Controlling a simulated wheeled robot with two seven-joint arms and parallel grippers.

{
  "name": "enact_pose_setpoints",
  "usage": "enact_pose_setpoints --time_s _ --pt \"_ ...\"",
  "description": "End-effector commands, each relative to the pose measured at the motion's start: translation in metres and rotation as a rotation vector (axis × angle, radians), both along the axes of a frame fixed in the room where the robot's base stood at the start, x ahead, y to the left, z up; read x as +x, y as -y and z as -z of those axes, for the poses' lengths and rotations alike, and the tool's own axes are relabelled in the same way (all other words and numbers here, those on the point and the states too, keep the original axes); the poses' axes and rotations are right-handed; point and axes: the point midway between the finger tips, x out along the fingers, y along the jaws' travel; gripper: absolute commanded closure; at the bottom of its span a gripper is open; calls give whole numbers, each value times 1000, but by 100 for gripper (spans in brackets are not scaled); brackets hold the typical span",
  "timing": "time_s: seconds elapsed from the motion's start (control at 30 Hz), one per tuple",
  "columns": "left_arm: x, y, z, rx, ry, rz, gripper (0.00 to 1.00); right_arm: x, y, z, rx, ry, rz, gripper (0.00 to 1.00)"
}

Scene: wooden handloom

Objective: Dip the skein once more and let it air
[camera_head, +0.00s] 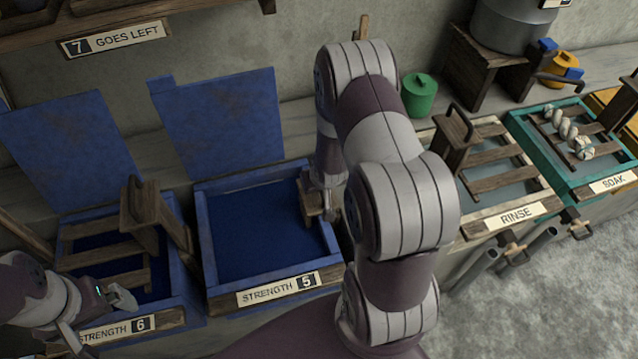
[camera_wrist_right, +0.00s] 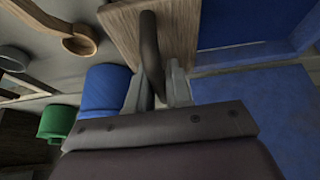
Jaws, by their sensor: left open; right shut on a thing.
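My right gripper (camera_wrist_right: 162,88) is shut on the dark handle (camera_wrist_right: 150,45) of a wooden board (camera_wrist_right: 122,28). In the head view my right arm hides most of that gripper; a wooden part (camera_head: 308,203) shows beside it at the right side of the Strength 5 vat (camera_head: 204,232). Dark blue liquid (camera_head: 258,232) fills this vat, and no skein shows in it. My left gripper (camera_head: 100,316) is open and empty at the front of the Strength 6 vat (camera_head: 180,272). A white twisted skein (camera_head: 566,128) lies on the rack of the Soak vat (camera_head: 520,125).
Raised blue lids (camera_head: 225,125) stand behind the blue vats. A wooden rack with a handle (camera_head: 142,208) stands in Strength 6. The Rinse vat (camera_head: 485,225) is right of my right arm. A green pot (camera_head: 419,95) stands behind.

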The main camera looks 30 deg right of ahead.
Motion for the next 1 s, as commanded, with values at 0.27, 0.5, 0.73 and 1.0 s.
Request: enact_pose_setpoints --time_s 0.27,0.5,0.73,1.0 --pt "0 0 -41 0 0 0 0 0 0 -46 1 -1 -1 100" --pt "0 0 -70 0 0 0 0 1 0 -79 -1 2 -1 100" --pt "0 0 -98 0 0 0 0 1 0 -111 -2 5 -1 100" --pt "0 0 -122 0 0 0 0 2 1 -139 -3 7 -1 100"
